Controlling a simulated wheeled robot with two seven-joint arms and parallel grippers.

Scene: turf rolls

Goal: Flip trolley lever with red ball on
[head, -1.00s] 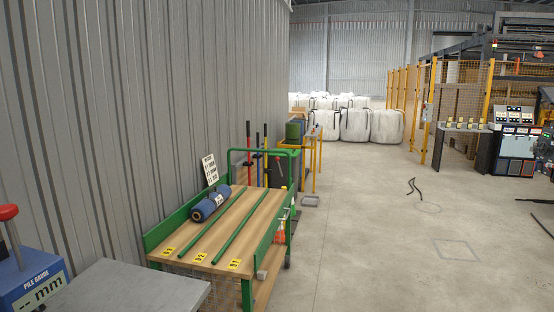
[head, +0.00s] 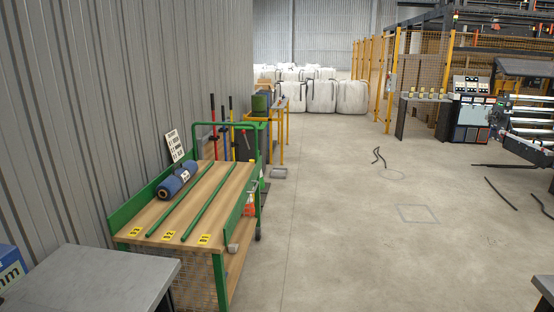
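The green-framed trolley (head: 220,265) with a wooden top stands left of centre in the head view, along the grey wall. A dark blue roll (head: 177,181) and two green rods (head: 209,200) lie on its top. Yellow number labels (head: 168,236) sit along its near edge. A small grey block (head: 233,248) is at its near right corner. I cannot make out a lever with a red ball for certain; a thin reddish mark (head: 247,139) near the far rail is too small to tell. Neither of my grippers is in view.
A grey table (head: 95,275) stands at near left, with part of a blue gauge box (head: 10,266) at the edge. White bales (head: 320,97) and yellow fencing (head: 388,80) are farther back. The concrete floor (head: 340,240) right of the trolley is mostly clear.

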